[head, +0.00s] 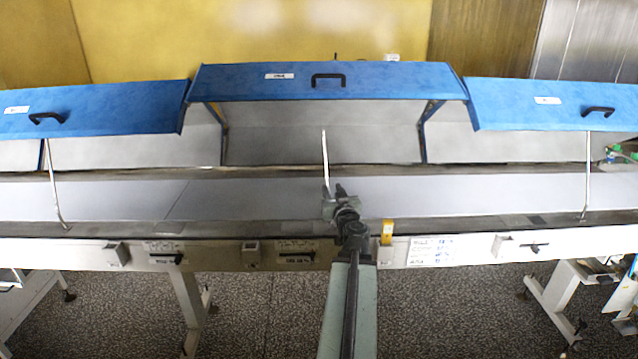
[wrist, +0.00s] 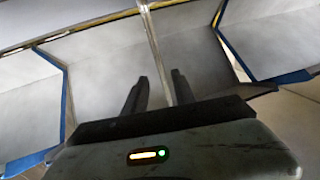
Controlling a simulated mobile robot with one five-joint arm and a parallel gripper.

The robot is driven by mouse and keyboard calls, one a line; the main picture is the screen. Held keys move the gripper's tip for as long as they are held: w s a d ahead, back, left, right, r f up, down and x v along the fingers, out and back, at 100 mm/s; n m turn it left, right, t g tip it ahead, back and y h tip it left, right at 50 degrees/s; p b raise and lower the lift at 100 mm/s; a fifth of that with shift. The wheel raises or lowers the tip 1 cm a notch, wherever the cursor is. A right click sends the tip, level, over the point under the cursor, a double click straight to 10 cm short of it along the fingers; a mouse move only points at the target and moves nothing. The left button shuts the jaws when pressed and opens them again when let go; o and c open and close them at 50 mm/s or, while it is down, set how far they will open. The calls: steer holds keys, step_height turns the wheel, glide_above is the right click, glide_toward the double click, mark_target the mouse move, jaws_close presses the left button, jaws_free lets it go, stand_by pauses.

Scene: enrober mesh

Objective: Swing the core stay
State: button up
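The core stay, a thin pale rod (head: 324,155), stands nearly upright below the middle blue lid (head: 400,82). In the wrist view the rod (wrist: 153,35) runs down from the top edge to between my two fingers. My gripper (head: 334,191) is at the rod's lower end, over the front of the belt. In the wrist view my gripper (wrist: 158,85) is open, with a visible gap between the left finger and the rod. The right finger is closer; I cannot tell if it touches. The rod's lower end is hidden by the gripper.
Blue lids stand open at left (head: 100,110) and right (head: 545,105), each with its own stay, left (head: 53,180) and right (head: 587,175). A yellow block (head: 387,232) sits on the white front rail (head: 350,254), right of my arm. The grey belt (head: 460,195) is clear.

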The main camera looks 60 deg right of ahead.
mark_target(327, 182)
steer(key=shift+w+d+f, duration=0.15)
steer(key=shift+w+d, duration=0.05)
steer(key=shift+w, duration=0.3)
steer(key=x, duration=0.7)
steer(key=shift+w+d, duration=0.2)
steer(key=shift+d, duration=0.1)
jaws_close()
stand_by(0.8)
